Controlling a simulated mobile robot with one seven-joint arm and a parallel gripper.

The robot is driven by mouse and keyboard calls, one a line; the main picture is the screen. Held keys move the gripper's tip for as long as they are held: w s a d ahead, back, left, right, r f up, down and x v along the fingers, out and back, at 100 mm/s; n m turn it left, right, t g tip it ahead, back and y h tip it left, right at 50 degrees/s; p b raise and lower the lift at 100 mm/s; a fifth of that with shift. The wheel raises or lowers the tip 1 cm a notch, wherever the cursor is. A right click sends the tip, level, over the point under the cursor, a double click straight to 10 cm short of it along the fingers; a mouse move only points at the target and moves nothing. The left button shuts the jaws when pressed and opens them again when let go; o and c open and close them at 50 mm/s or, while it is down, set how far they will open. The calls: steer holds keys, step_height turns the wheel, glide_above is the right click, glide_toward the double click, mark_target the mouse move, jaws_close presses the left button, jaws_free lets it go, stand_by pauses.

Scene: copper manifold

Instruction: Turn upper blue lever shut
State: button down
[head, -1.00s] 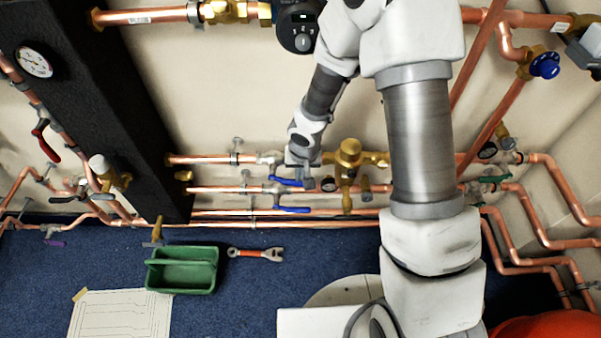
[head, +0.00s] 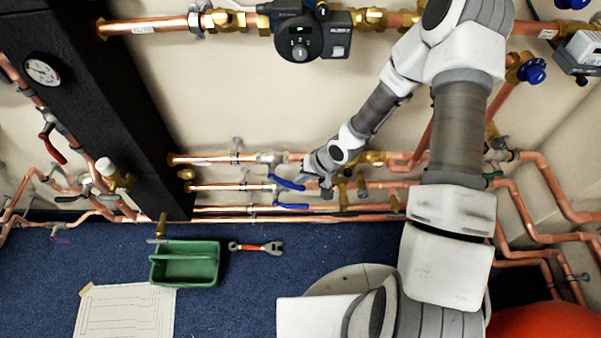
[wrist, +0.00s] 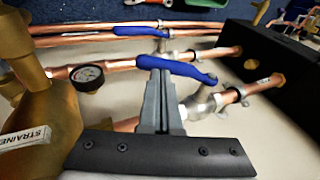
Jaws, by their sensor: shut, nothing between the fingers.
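The upper blue lever (head: 287,183) sits on a grey valve on the upper copper pipe, slanting down to the right in the head view. It also shows in the wrist view (wrist: 185,69), running across just beyond my fingertips. A lower blue lever (head: 291,206) lies along the pipe below; it shows farther off in the wrist view (wrist: 140,31). My gripper (head: 326,191) is shut and empty, beside the free right end of the upper lever. In the wrist view its fingertips (wrist: 158,72) overlap that end; I cannot tell whether they touch it.
A round gauge (wrist: 88,77) and brass strainer (wrist: 42,115) stand close to my gripper. A black column (head: 130,120) rises left of the valves. A green tray (head: 185,280) and a wrench (head: 256,248) lie on the blue floor. A pump (head: 305,40) hangs above.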

mark_target(299, 187)
steer(key=shift+a+f, duration=0.15)
steer(key=shift+f, duration=1.1)
steer(key=shift+s+b+x, duration=0.25)
steer(key=shift+b+x, duration=0.2)
steer(key=shift+x, duration=0.6)
steer(key=shift+a+f+b, duration=0.6)
steer(key=shift+a+f, duration=0.1)
steer(key=shift+f, duration=0.3)
steer(key=shift+a+f+b, duration=0.4)
steer(key=shift+a+f, duration=0.1)
steer(key=shift+a, duration=0.4)
